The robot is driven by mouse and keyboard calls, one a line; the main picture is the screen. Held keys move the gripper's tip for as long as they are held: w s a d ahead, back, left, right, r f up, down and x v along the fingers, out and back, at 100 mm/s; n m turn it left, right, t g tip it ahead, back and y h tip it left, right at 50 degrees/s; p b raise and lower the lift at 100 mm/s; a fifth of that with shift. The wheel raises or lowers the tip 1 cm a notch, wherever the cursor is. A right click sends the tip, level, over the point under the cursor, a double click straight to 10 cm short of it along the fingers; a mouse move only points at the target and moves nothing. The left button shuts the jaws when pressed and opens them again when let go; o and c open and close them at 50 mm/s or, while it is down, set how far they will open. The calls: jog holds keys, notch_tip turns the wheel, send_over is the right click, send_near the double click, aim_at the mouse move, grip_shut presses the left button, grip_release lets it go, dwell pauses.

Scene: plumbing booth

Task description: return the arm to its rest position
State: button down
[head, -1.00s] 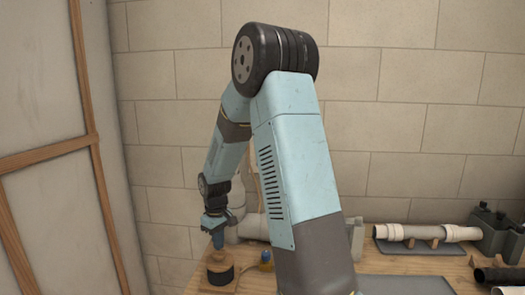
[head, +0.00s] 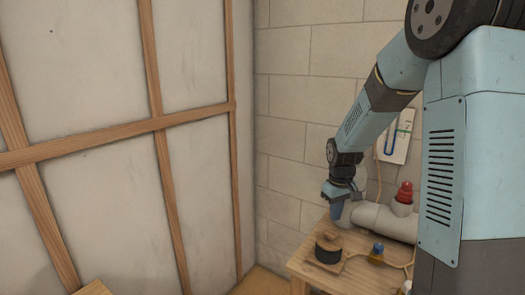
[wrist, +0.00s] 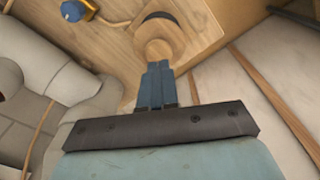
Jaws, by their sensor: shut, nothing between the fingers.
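My arm reaches from the right side of the head view down to the workbench. My gripper (head: 338,210) points downward above the back of the bench, just above a wooden spool with a black band (head: 328,250). In the wrist view the blue fingers (wrist: 158,70) are together, with nothing between them. The top of the spool (wrist: 158,42) shows just beyond the fingertips there, and the gap between them is hard to judge.
A grey pipe (head: 375,220) with a red-capped fitting (head: 404,193) lies right of my gripper. A blue-topped fitting with a yellow cord (head: 376,252) sits near the spool on the wooden bench (head: 310,272). A wood-framed wall (head: 90,90) stands at left.

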jog(key=s+a+r+m+t, duration=0.1)
jog(key=s+r+m+t, duration=0.15)
jog(key=s+r, duration=1.1)
jog(key=s+r+m+t, duration=0.1)
jog(key=s+r, duration=0.2)
jog(key=s, duration=0.3)
jog(key=s+r+t, duration=0.1)
jog(key=s+r, duration=0.2)
jog(key=s, duration=0.3)
jog(key=shift+s+a+r+m, duration=0.3)
jog(key=shift+s+m, duration=0.05)
jog(key=c, duration=1.8)
grip_release()
jog(key=shift+t, duration=0.25)
jog(key=shift+c, duration=0.2)
